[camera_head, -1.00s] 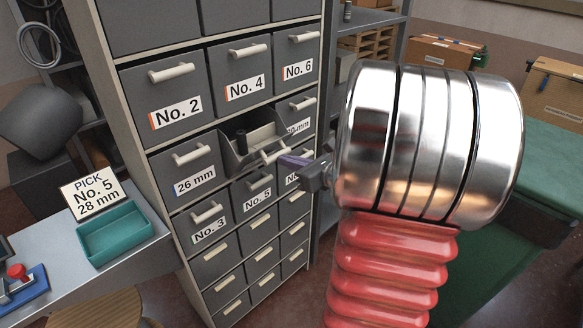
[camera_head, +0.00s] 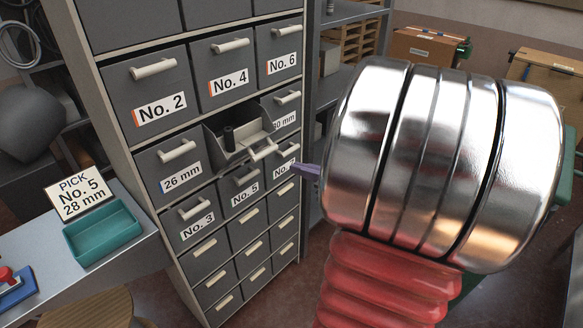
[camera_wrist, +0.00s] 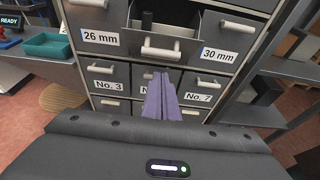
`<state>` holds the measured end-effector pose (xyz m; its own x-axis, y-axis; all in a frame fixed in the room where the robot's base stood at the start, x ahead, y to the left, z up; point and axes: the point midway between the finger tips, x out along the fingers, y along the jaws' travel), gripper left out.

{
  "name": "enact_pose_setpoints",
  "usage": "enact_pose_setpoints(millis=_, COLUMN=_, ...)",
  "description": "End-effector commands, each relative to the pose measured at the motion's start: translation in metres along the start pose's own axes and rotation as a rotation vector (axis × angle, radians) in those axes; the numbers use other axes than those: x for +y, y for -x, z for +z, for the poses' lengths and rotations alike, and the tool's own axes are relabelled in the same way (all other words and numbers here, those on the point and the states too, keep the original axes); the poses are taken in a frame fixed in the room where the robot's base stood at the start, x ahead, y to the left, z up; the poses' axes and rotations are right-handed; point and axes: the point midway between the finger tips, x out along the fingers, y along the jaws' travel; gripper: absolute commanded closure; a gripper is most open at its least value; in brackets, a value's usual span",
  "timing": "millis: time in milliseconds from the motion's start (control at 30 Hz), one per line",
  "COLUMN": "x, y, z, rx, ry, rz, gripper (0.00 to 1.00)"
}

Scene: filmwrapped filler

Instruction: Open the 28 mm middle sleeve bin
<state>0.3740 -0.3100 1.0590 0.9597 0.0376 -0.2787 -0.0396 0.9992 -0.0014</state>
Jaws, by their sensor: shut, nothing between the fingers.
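The middle sleeve bin (camera_head: 226,152) sits between the 26 mm bin (camera_head: 168,172) and the 30 mm bin (camera_head: 289,112). It stands pulled out from the cabinet, its inside showing, with a dark upright cylinder (camera_head: 229,139) in it. Its own label is not readable. Its pale handle (camera_head: 264,150) is at the front; it also shows in the wrist view (camera_wrist: 160,52). My gripper (camera_head: 302,169) is shut and empty, its purple fingers to the right of and below the handle, apart from it in the head view. In the wrist view the fingers (camera_wrist: 161,85) point at the cabinet below the handle.
The No. 3 (camera_head: 197,218), No. 5 (camera_head: 241,190) and No. 7 bins (camera_head: 285,163) are closed below. A teal tray (camera_head: 103,233) and a sign reading "PICK No. 5 28 mm" (camera_head: 79,195) stand on the left bench. Open shelving stands right of the cabinet.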

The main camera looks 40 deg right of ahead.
Motion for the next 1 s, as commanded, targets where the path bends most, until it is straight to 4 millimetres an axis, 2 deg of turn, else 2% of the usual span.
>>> enact_pose_setpoints(millis=100, x=-0.001, y=0.015, z=0.001, rx=0.000, ry=-0.001, rz=-0.004, gripper=1.00)
enact_pose_setpoints(millis=333, x=0.000, y=0.031, z=0.002, rx=0.001, ry=-0.001, rz=0.000, gripper=1.00)
enact_pose_setpoints(millis=1000, x=0.001, y=0.033, z=0.002, rx=0.001, ry=0.001, rz=0.003, gripper=1.00)
